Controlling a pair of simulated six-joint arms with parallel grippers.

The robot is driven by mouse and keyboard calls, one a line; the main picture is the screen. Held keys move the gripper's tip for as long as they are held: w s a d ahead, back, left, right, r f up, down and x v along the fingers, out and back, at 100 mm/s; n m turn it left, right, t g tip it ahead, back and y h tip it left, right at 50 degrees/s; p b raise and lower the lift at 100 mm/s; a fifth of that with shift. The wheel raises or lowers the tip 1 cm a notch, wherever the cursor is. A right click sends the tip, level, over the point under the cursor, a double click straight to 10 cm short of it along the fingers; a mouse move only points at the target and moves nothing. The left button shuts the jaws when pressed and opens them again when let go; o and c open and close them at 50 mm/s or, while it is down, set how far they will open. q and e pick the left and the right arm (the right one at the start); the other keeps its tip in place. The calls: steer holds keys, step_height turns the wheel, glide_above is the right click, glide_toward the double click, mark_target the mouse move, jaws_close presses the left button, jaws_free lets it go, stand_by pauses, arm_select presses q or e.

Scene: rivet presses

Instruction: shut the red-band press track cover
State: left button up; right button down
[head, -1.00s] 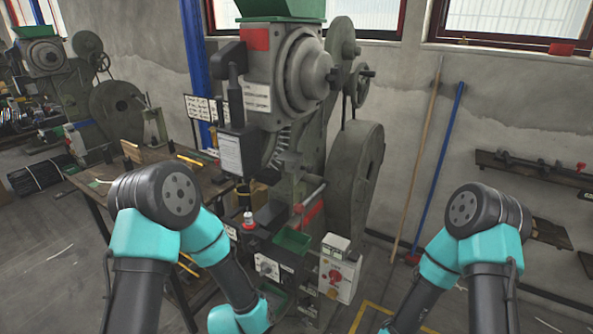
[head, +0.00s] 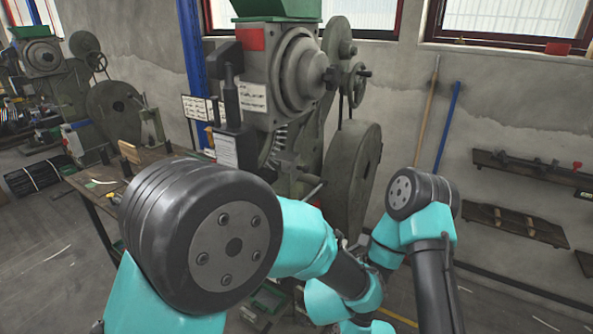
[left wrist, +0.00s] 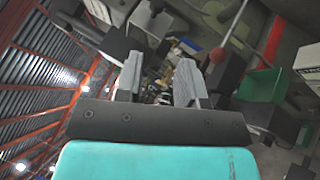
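The press with a red patch (head: 250,39) stands in the middle of the head view, with a grey body (head: 298,75) and a large flywheel (head: 350,185). My arms hide its lower front, and I cannot pick out the track cover. My left gripper (left wrist: 158,80) shows in the left wrist view with its two grey fingers apart and nothing held between them. Dark machine parts and blurred small items lie beyond the fingers. In the head view my arm links hide the left gripper. I cannot make out my right gripper in either view.
A workbench (head: 100,205) stands left of the press. A second press (head: 65,85) is behind it. A blue pole (head: 447,125) leans on the wall at right.

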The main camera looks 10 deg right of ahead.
mark_target(308, 172)
arm_select(q)
steer(key=shift+s+d+r, duration=0.1)
steer(key=shift+r, duration=0.05)
steer(key=x, duration=1.7)
steer(key=shift+r, duration=0.15)
jaws_close()
